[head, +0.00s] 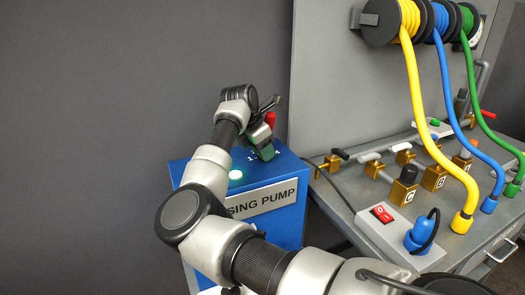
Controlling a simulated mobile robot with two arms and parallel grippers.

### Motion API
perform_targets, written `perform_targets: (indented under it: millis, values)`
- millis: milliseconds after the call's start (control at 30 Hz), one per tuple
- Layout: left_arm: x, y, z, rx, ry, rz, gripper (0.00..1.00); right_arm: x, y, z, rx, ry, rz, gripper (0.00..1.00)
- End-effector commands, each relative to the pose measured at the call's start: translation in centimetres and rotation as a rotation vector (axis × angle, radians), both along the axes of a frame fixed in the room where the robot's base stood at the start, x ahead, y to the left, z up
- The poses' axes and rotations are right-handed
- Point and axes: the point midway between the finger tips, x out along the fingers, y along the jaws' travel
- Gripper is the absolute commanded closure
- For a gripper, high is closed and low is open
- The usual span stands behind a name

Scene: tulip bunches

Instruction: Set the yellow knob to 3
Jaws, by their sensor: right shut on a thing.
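The blue dosing pump (289,222) stands in the middle, with a partly covered label on its front. My right gripper (264,150) points down at the back of the pump's top. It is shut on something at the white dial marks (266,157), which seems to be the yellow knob. The knob itself is hidden behind the gripper, so its setting cannot be read. A few marks show beside the fingers, too small to read surely. My left gripper is not in view.
To the right, a grey bench (340,200) carries brass valves, a red switch (381,213) and a blue plug (420,234). Yellow (428,125), blue and green hoses hang from reels. The wall side is clear.

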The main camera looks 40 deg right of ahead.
Motion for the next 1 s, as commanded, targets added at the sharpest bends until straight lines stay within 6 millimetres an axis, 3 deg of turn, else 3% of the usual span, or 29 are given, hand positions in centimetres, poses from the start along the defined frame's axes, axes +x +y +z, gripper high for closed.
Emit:
perform_targets:
  millis: [33, 67, 200, 567, 1000]
  values:
    - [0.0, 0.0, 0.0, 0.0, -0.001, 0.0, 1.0, 0.0, 0.0, 0.0, -0.001, 0.0, 0.001, 0.86]
    - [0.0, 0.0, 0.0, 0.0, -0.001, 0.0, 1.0, 0.0, 0.0, 0.0, -0.001, 0.0, 0.001, 0.58]
    - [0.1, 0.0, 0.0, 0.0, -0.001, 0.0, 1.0, 0.0, 0.0, 0.0, -0.001, 0.0, 0.002, 0.37]
    - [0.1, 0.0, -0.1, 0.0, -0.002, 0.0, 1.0, 0.1, 0.2, 0.5, 0.0, -0.001, 0.004, 0.37]
    - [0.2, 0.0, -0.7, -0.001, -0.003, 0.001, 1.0, 0.6, 3.2, 7.9, -0.002, -0.003, 0.005, 0.37]
